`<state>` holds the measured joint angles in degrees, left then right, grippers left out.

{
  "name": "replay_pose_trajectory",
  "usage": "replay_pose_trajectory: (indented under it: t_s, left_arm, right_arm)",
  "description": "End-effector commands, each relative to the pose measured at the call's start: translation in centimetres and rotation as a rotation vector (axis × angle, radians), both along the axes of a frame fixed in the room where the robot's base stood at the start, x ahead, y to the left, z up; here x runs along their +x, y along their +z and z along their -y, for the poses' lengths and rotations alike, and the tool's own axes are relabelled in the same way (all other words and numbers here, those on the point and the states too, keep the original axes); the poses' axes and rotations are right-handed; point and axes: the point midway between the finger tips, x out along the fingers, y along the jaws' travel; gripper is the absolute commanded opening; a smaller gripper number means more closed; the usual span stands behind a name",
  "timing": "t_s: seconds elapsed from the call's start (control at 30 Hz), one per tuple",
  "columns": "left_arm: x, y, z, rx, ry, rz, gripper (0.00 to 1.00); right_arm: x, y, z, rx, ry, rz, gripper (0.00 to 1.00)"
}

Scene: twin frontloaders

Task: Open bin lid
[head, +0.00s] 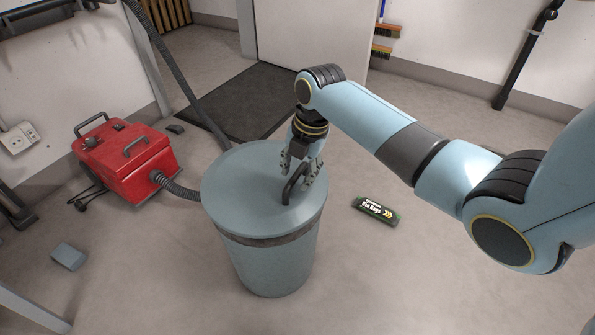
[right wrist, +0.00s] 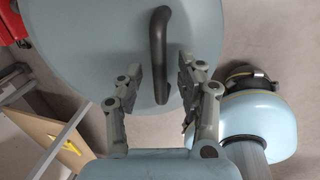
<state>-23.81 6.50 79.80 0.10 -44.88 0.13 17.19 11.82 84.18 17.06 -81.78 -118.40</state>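The blue-grey bin (head: 272,268) stands upright on the floor, with its round flat lid (head: 238,190) on top. A dark curved handle (head: 292,187) rises from the lid; it also shows in the right wrist view (right wrist: 158,50). My right gripper (head: 301,178) is over the lid with its fingers down by the handle. In the right wrist view its two fingers (right wrist: 160,78) are apart, one on each side of the handle, with visible gaps. My left gripper is in neither view.
A red vacuum cleaner (head: 125,163) stands left of the bin, its grey hose (head: 180,189) running behind the bin. A dark mat (head: 245,103) lies behind. A dark bin-bags pack (head: 376,211) lies on the floor to the right. A small blue-grey block (head: 69,256) lies at the left.

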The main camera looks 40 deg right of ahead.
Motion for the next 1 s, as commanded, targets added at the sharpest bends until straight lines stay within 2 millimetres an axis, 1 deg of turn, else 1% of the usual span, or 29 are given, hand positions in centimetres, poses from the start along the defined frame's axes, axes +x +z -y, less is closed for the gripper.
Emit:
replay_pose_trajectory:
  t_s: [0.13,0.17,0.4,0.43,0.47,0.83,1.0]
  left_arm:
    - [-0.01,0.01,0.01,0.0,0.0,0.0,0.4]
    - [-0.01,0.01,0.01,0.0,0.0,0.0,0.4]
    - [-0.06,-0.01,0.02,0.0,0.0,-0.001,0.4]
    - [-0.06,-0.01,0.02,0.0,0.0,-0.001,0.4]
    - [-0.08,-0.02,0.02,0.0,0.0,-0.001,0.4]
    - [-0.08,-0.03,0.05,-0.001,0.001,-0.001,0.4]
    - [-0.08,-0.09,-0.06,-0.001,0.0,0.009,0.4]
  right_arm:
    - [0.02,0.03,0.0,0.0,0.0,0.0,0.38]
    - [0.02,0.04,0.0,0.0,0.0,0.0,0.37]
    - [0.01,0.03,0.01,0.0,0.0,0.0,0.06]
    - [0.01,0.03,0.01,0.0,0.0,0.0,0.02]
    - [0.0,0.03,0.01,0.0,0.0,0.0,0.0]
    - [-0.02,0.04,0.03,0.0,0.0,-0.001,0.0]
    - [-0.1,0.34,0.03,-0.004,0.0,-0.005,0.0]
